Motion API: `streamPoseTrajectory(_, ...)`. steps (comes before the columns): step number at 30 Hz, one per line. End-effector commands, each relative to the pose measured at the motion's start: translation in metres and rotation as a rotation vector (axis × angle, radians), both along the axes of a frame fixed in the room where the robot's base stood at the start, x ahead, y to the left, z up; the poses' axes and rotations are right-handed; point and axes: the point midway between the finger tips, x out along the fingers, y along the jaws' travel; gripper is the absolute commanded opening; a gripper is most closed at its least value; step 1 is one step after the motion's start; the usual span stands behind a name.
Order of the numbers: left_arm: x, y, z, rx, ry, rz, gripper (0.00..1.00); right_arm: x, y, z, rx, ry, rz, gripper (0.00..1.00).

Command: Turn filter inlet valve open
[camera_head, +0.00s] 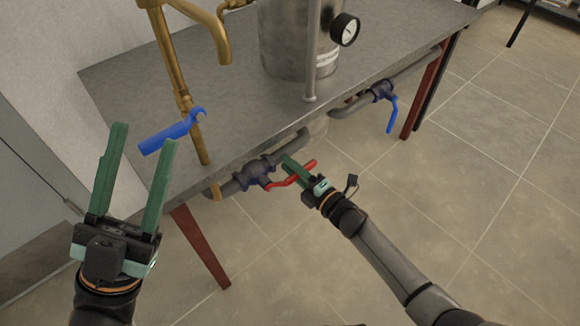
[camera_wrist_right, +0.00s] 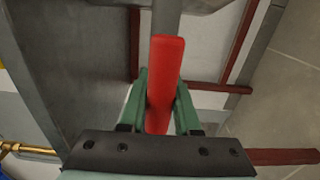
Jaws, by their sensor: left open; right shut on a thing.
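A valve with a red lever handle (camera_head: 292,174) sits on the grey pipe below the front edge of the table; its dark body (camera_head: 258,172) is left of the handle. My right gripper (camera_head: 292,167) is shut on the red handle. In the right wrist view the red handle (camera_wrist_right: 165,85) stands between the two green fingers (camera_wrist_right: 160,105). My left gripper (camera_head: 143,140) is open and empty, its green fingers pointing up at the left of the table.
A grey table (camera_head: 225,120) carries a metal vessel (camera_head: 285,40) with a pressure gauge (camera_head: 345,29). A brass pipe (camera_head: 172,65) with a blue handle (camera_head: 172,133) is near my left gripper. A second valve with a blue lever (camera_head: 391,115) is to the right. The floor in front is clear.

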Motion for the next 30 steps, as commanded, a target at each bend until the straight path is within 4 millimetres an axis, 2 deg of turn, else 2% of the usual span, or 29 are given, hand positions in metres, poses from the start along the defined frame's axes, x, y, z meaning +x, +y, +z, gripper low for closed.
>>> streamPoseTrajectory(1,0.0,0.0001,0.0,0.0,0.001,0.0,0.5,0.0024,-0.0015,0.0046,-0.001,-0.011,-0.003,0.0)
streamPoseTrajectory(11,-0.0001,0.0002,-0.0004,0.001,0.003,0.001,0.5,0.0025,-0.0012,0.005,-0.001,-0.012,-0.002,0.0)
streamPoseTrajectory(12,-0.0001,0.0002,-0.0004,0.0,0.002,0.001,0.5,0.0024,-0.0011,0.0051,-0.001,-0.012,-0.002,0.34)
streamPoseTrajectory(19,-0.0001,0.0002,-0.0004,-0.001,0.002,0.001,0.5,0.0014,-0.0004,0.0032,-0.001,-0.008,-0.001,0.6)
streamPoseTrajectory(30,0.0002,0.0001,0.001,-0.001,-0.003,0.0,0.5,0.0005,-0.0014,0.0011,0.0,-0.003,0.0,0.61)
